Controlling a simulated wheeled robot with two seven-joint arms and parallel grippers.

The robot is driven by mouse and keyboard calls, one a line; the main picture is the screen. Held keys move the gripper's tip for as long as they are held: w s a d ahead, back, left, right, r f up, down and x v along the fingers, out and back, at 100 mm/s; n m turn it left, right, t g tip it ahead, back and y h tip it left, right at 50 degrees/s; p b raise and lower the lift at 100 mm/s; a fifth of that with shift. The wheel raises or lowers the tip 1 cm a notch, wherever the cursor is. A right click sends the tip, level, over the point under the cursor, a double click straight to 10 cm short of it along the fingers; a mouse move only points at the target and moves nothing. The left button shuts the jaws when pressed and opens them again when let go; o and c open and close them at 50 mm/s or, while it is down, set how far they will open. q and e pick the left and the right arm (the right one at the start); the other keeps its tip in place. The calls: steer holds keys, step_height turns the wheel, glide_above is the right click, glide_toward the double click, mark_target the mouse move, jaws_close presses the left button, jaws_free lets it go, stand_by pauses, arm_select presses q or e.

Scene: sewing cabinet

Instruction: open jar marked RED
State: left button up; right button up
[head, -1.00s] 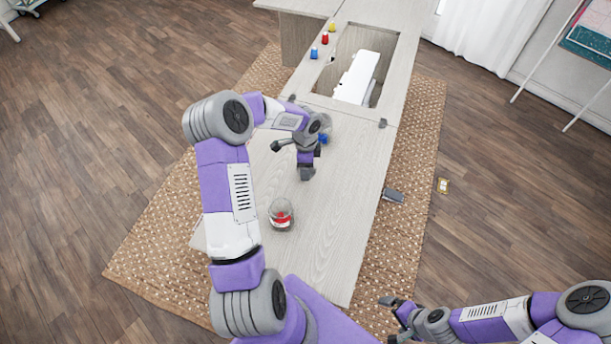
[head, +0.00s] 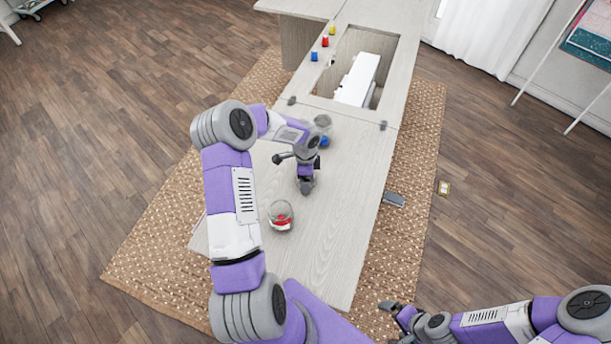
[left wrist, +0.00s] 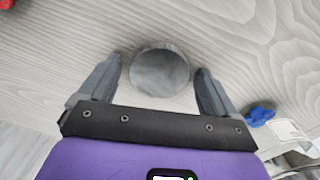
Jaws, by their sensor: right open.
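A clear glass jar with red contents (head: 281,217) stands upright on the near part of the pale wood table. No lettering is readable, and no lid shows on it. A second glass jar with blue contents (head: 323,124) stands farther back, partly behind my left arm. My left gripper (head: 306,188) points down at the table between the two jars. In the left wrist view its fingers (left wrist: 160,78) are spread around a round grey disc (left wrist: 160,72), apparently a lid, with narrow gaps on both sides. My right gripper (head: 388,306) is open and empty, off the table's right side.
Blue, red and yellow spools (head: 325,42) stand at the table's far left, beside an opening with a white machine (head: 357,80). A bare strip of tabletop (head: 345,190) lies right of my left gripper. A pedal-like grey object (head: 394,199) is beside the table.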

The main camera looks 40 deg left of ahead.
arm_select(q)
step_height(320, 180, up, 12)
steer(key=p, duration=0.2)
steer(key=shift+r+p, duration=0.25)
steer(key=shift+p, duration=0.1)
